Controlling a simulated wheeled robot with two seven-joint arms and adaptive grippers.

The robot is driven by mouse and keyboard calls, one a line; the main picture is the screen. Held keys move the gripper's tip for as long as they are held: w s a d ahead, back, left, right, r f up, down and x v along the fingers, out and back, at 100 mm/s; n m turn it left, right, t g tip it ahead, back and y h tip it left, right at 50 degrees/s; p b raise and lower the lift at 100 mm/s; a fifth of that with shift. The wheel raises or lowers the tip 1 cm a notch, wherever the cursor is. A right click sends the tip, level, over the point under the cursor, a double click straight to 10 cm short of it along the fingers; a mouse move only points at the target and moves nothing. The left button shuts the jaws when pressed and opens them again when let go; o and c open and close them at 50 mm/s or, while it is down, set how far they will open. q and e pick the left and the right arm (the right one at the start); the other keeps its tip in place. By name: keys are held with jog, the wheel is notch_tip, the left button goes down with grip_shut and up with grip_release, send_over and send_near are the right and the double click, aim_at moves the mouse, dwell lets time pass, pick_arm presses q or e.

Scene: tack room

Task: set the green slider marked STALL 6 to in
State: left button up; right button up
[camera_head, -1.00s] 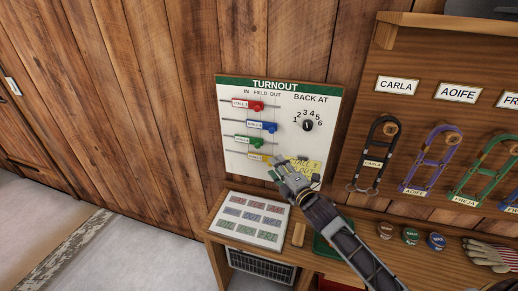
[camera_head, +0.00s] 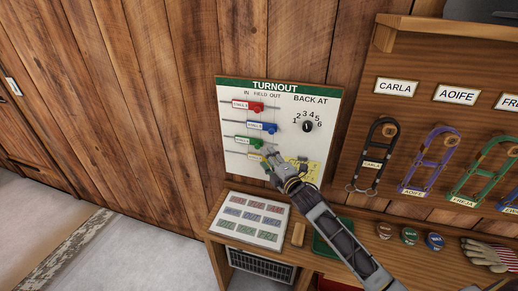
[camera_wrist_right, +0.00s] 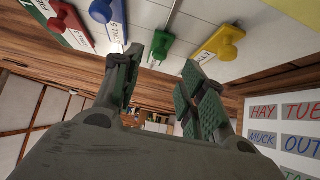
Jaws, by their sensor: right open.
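The turnout board (camera_head: 235,180) hangs on the wooden wall with coloured sliders on rods under IN, FIELD and OUT. The green slider (camera_head: 256,143) is third down, its knob near the FIELD column and its label to the left, too small to read. My right gripper (camera_head: 267,160) is open and empty, just below and right of the green slider, overlapping the yellow slider (camera_head: 254,156). In the right wrist view the green knob (camera_wrist_right: 162,45) shows beyond the gap between the open fingers (camera_wrist_right: 160,85), not gripped. My left gripper is out of view.
The red slider (camera_head: 257,106) and blue slider (camera_head: 270,127) sit above. In the wrist view the yellow knob (camera_wrist_right: 230,34) is close to the right finger. A dial (camera_head: 307,126) is at right on the board. A shelf with a chart (camera_head: 232,229) lies below.

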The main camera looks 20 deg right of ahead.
aim_at(258, 148)
jog(key=shift+w+a+p, duration=0.2)
jog(key=shift+w+a, duration=0.05)
jog(key=shift+w, duration=1.05)
jog(key=shift+w+a+p, duration=0.15)
jog(key=shift+w+a, duration=0.1)
jog(key=shift+w, duration=1)
jog(key=shift+w+a+p, duration=0.2)
jog(key=shift+w+a, duration=0.05)
jog(key=shift+w, duration=1.05)
jog(key=shift+c, duration=0.2)
grip_shut()
